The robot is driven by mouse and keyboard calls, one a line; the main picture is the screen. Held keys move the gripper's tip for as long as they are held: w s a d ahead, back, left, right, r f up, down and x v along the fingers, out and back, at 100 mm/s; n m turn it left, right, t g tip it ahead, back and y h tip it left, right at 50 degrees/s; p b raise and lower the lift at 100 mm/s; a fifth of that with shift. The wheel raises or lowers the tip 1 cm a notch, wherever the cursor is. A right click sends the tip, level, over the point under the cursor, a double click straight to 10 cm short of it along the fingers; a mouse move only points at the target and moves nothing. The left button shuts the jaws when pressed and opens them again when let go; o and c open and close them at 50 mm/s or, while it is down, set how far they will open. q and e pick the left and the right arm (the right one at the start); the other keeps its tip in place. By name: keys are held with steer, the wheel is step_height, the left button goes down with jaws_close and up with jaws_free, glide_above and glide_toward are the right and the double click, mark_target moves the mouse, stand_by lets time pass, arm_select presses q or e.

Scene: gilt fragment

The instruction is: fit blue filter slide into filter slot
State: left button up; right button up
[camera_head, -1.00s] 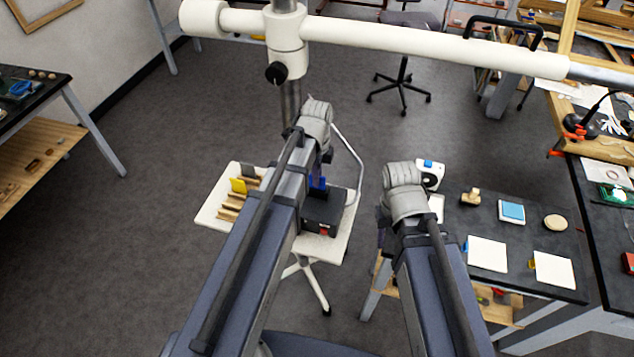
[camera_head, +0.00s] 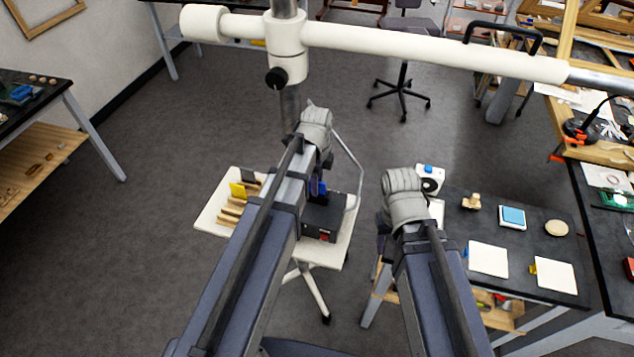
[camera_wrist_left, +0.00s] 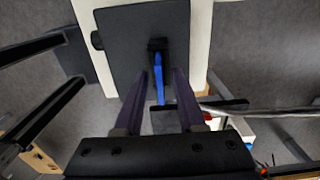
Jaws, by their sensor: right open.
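The blue filter slide (camera_head: 318,188) shows beside my left wrist, at the black box (camera_head: 325,214) on the white stand. In the left wrist view the slide (camera_wrist_left: 158,75) is a narrow blue strip. Its far end meets a small black holder (camera_wrist_left: 157,45) on the box top; I cannot tell how deep it sits. My left gripper (camera_wrist_left: 159,71) has its two purple fingers apart, one on each side of the slide, with a visible gap on the left side. My right gripper (camera_head: 383,240) is open beside the right bench, its fingers mostly hidden by my arm.
The white stand top (camera_head: 211,217) also bears a wooden rack (camera_head: 232,208) with a yellow slide (camera_head: 238,190) and a dark one. The right bench (camera_head: 484,222) holds white squares, a blue-topped pad and a round disc. A white boom (camera_head: 430,49) crosses above.

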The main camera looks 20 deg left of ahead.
arm_select(q)
step_height(320, 180, up, 12)
steer(key=p, duration=1.2)
steer(key=s+d+n+y, duration=0.1)
steer(key=s+d+n, duration=0.9)
steer(key=s+n, duration=0.4)
steer(key=shift+s+d+r+n, duration=0.2)
steer(key=shift+d+n, duration=0.05)
steer(key=shift+n, duration=0.15)
step_height(320, 180, down, 20)
steer(key=b, duration=2)
steer(key=shift+r, duration=0.1)
